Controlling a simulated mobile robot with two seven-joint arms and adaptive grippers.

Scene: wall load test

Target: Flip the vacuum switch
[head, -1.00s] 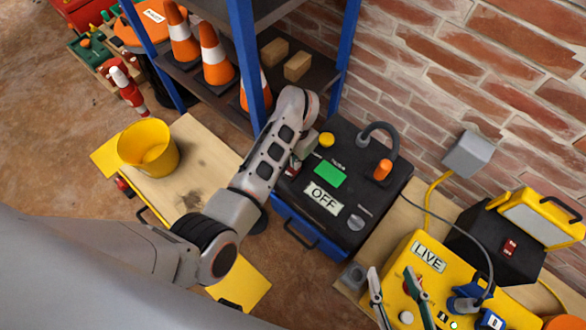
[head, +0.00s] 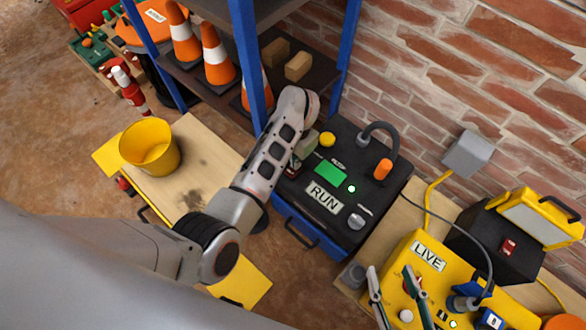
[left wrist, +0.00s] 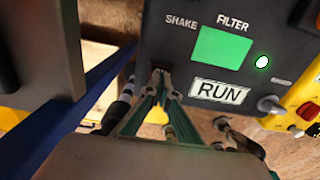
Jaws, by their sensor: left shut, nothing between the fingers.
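The vacuum (head: 340,165) is a black-topped unit with a blue lower body, beside the brick wall in the head view. Its label reads RUN (head: 324,197) and a small green light (head: 351,189) glows. The label also shows in the left wrist view (left wrist: 218,92), below a green panel (left wrist: 221,48) marked FILTER. A grey knob (head: 357,221) sits near its front right. My left gripper (left wrist: 160,78) is shut and empty, its fingertips at the left edge of the black top. I cannot make out the switch; the fingers may hide it.
A blue-posted shelf (head: 242,50) with traffic cones stands behind my left arm. A yellow bucket (head: 148,150) is on a wooden surface at left. A yellow panel marked LIVE (head: 428,257), with clamps and a cable, stands close to the right of the vacuum.

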